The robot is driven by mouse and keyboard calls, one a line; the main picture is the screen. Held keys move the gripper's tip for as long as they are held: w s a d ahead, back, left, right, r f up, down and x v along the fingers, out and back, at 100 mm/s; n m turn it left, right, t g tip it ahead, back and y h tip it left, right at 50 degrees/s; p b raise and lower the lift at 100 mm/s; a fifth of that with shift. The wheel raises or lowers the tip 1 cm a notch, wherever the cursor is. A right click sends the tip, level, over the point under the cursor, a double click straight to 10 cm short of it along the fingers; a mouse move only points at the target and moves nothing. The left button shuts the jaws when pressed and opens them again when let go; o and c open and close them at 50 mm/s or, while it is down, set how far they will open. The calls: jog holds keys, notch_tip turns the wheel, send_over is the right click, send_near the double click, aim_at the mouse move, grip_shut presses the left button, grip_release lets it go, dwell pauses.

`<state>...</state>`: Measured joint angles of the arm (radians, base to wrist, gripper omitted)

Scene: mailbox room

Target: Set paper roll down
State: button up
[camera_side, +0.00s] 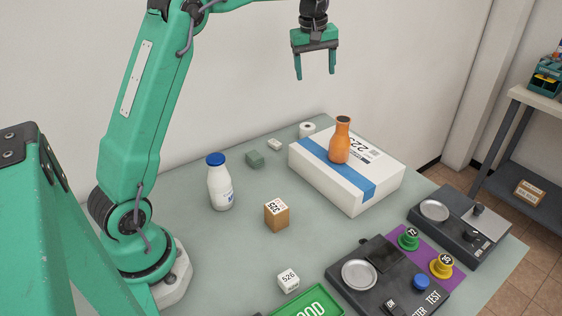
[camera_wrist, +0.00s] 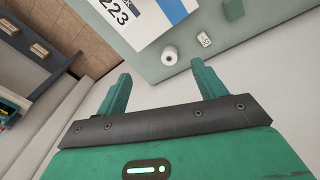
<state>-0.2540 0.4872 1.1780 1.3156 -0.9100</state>
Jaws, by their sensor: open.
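The white paper roll (camera_side: 307,129) stands on the grey-green table behind the large white box, near the table's back edge. It also shows in the wrist view (camera_wrist: 170,55), apart from my fingers. My gripper (camera_side: 315,77) is open and empty, raised well above the table and above the roll. In the wrist view my two green fingers (camera_wrist: 158,87) are spread with nothing between them.
A white box (camera_side: 330,187) with a blue stripe carries an orange bottle (camera_side: 341,141). A white bottle (camera_side: 219,183), a brown cube (camera_side: 276,214), a white cube (camera_side: 288,281) and a green block (camera_side: 255,159) stand on the table. Scales (camera_side: 375,278) and buttons (camera_side: 421,282) are at the front right.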

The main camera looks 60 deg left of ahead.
jog(key=s+d+r+m+t, duration=0.1)
jog(key=s+d+r+m, duration=0.3)
jog(key=s+d, duration=0.3)
jog(key=s+d+f+m+t, duration=0.1)
jog(key=s+d+f+m, duration=0.1)
jog(key=s, duration=0.6)
jog(key=s+d+f+m+t, duration=0.1)
jog(key=s+m, duration=0.3)
jog(key=s, duration=0.4)
jog(key=s+d+f+m, duration=0.3)
jog(key=s+d, duration=0.1)
jog(key=s, duration=0.4)
jog(key=shift+s+f+t, duration=0.3)
jog(key=shift+t, duration=0.1)
